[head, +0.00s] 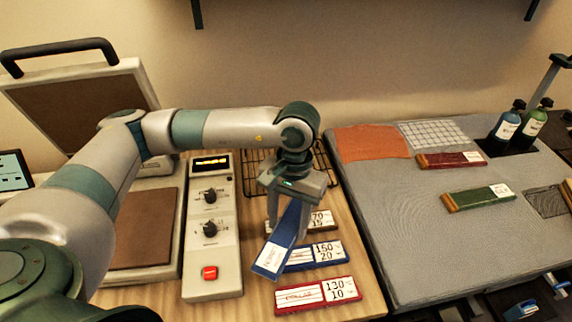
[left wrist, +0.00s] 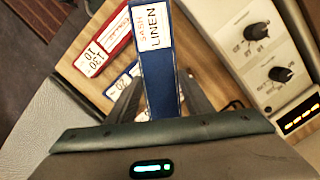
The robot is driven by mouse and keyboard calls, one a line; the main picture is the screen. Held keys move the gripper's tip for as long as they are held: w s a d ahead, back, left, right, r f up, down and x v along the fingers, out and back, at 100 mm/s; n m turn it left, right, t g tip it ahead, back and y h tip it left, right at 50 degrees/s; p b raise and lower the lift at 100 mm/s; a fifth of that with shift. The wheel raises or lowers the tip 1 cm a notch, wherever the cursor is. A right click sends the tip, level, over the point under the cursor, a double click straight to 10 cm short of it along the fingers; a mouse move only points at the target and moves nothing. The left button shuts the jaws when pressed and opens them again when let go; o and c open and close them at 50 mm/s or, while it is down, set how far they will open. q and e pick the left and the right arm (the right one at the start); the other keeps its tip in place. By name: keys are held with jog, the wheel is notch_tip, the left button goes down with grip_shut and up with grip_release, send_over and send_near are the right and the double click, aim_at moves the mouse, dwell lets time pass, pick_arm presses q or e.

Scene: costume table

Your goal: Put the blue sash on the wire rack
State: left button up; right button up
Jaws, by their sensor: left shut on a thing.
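The blue sash (head: 272,255) is a folded blue strip with a white label. My left gripper (head: 288,218) is shut on it and holds it tilted above the wooden table. In the left wrist view the sash (left wrist: 158,85) runs between the fingers, and its label reads "SASH LINEN". The wire rack (head: 325,165) is a dark grid on the table behind my left gripper, which partly hides it. My right gripper is not in view.
Below the sash lie a blue card (head: 327,252), a red card (head: 318,295) and another, partly hidden card (head: 322,220). A control box (head: 212,265) stands to the left beside a press (head: 145,225). A grey mat (head: 400,240) with red and green strips lies right.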

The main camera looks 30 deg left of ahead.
pick_arm(q)
jog(key=w+a+r+n+t+b, duration=0.1)
jog(key=w+r+n, duration=0.2)
jog(key=w+n, duration=0.9)
jog(key=w+a+r+n+t+h, duration=0.1)
jog(key=w+a+r+n, duration=0.1)
jog(key=w+n, duration=1)
jog(key=w+r, duration=0.1)
jog(key=w, duration=0.4)
jog(key=shift+w+a+n+t+b, duration=0.25)
jog(key=shift+w+n+t+b, duration=0.05)
jog(key=shift+n+t+b, duration=0.1)
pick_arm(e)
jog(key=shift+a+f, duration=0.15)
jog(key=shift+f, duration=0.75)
pick_arm(q)
jog(key=shift+s, duration=0.1)
jog(key=s+a+f+p, duration=0.2)
jog(key=s, duration=0.1)
jog(key=s+a+f+p, duration=0.1)
jog(key=s+a+f, duration=0.1)
jog(key=s, duration=0.1)
jog(key=s+a+f+p, duration=0.2)
jog(key=s, duration=0.1)
jog(key=shift+f+p, duration=0.2)
jog(key=shift+p, duration=0.15)
jog(key=shift+s+a+f, duration=0.3)
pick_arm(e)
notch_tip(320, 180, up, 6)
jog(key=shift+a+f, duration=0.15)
